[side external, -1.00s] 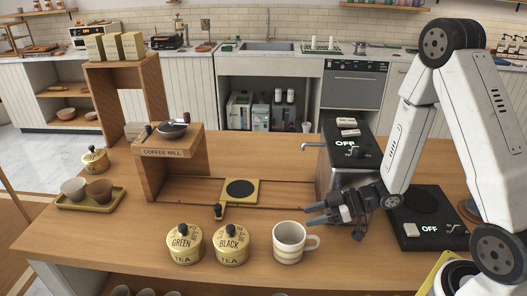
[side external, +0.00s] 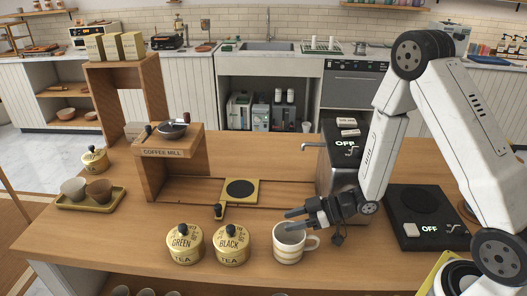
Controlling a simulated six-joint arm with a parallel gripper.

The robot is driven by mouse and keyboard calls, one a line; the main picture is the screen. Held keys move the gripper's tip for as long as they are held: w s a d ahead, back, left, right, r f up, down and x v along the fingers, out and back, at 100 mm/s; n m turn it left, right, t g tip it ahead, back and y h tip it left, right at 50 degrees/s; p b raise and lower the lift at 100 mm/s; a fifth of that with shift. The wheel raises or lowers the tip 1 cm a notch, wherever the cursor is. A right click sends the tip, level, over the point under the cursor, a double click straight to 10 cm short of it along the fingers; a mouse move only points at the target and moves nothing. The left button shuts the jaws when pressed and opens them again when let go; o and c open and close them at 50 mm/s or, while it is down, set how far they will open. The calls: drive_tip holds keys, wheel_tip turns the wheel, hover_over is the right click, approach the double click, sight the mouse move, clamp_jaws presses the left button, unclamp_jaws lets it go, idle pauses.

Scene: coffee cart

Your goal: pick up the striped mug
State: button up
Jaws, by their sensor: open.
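The striped mug (side external: 287,246) stands upright near the front edge of the wooden counter. It is cream with pale tan bands, and its handle points right. My gripper (side external: 291,218) is open, with its fingers pointing left. The fingertips overlap the mug's far upper rim in this view. I cannot tell whether they touch it or are above or behind it. Nothing is seen between the fingers.
The black tea tin (side external: 231,246) and green tea tin (side external: 185,246) stand left of the mug. A metal machine (side external: 340,165) is behind my gripper, and a black hot plate (side external: 425,215) is to the right. Open counter lies in front right of the mug.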

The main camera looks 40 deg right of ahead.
drive_tip(key=shift+c, duration=0.2)
clamp_jaws()
idle(1.3)
